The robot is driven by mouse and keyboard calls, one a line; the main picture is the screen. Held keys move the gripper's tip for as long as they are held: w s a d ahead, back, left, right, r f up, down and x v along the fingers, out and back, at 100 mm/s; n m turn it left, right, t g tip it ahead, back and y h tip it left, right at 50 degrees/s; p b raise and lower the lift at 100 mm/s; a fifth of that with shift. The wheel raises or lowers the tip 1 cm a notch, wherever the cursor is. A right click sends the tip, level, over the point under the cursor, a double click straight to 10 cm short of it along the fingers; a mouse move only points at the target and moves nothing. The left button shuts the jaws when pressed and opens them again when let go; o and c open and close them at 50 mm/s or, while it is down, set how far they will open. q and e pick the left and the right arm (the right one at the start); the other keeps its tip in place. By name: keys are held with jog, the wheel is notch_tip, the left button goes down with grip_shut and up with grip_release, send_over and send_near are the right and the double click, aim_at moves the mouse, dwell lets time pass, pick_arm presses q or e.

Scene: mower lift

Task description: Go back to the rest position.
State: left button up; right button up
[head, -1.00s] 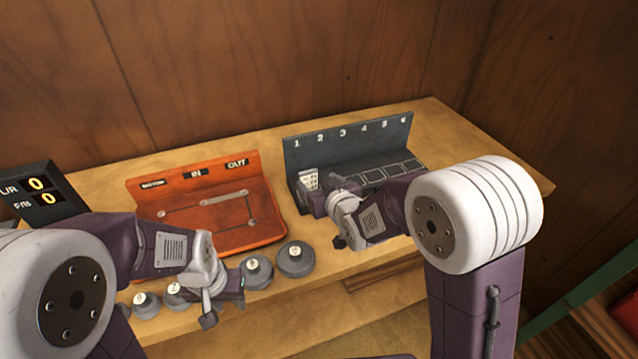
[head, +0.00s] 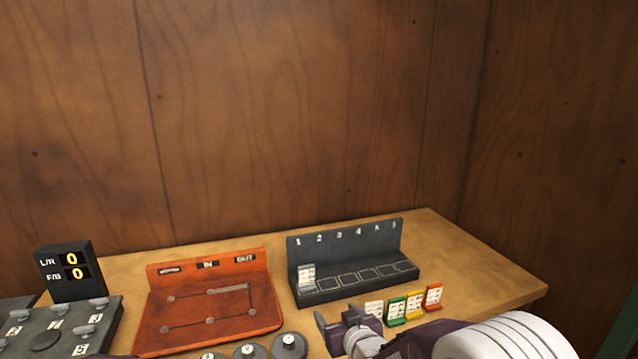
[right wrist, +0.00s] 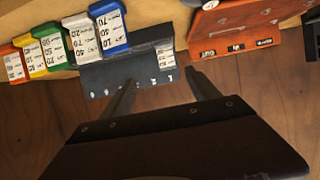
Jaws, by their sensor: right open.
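My right gripper (head: 338,320) is at the bottom middle of the head view, open, in front of the grey numbered rack (head: 345,243). In the right wrist view its two fingers (right wrist: 160,76) are spread with nothing between them. A pale card (head: 307,276) stands in the rack under number 1, apart from the fingers; the other places look empty.
White, green, yellow and red cards (head: 433,297) stand right of my right gripper; a blue one (right wrist: 108,28) shows in the wrist view. The orange board (head: 232,323), grey weights (head: 289,345) and display (head: 70,271) are left. Upright wooden wall behind.

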jog(key=d+r+m+h+p, duration=0.1)
jog(key=d+r+m+h, duration=0.15)
jog(key=d, duration=0.45)
jog(key=s+d+f+g, duration=0.3)
jog(key=s+d, duration=0.1)
jog(key=s, duration=0.1)
pick_arm(q)
jog(key=shift+w+a+r+p, duration=0.1)
jog(key=shift+w+r+p, duration=0.1)
jog(key=shift+r, duration=0.3)
jog(key=shift+w+r+p, duration=0.1)
jog(key=shift+r+p, duration=0.05)
jog(key=shift+r, duration=0.3)
pick_arm(e)
jog(key=s+d+f+g, duration=0.1)
jog(key=s+f+g, duration=0.3)
jog(key=s, duration=0.5)
jog(key=s+d+f+m+g+h, duration=0.1)
jog(key=s+f+g, duration=0.3)
jog(key=s, duration=0.6)
jog(key=shift+s+d+f+g, duration=0.2)
jog(key=shift+f+g, duration=0.2)
jog(key=shift+f, duration=0.2)
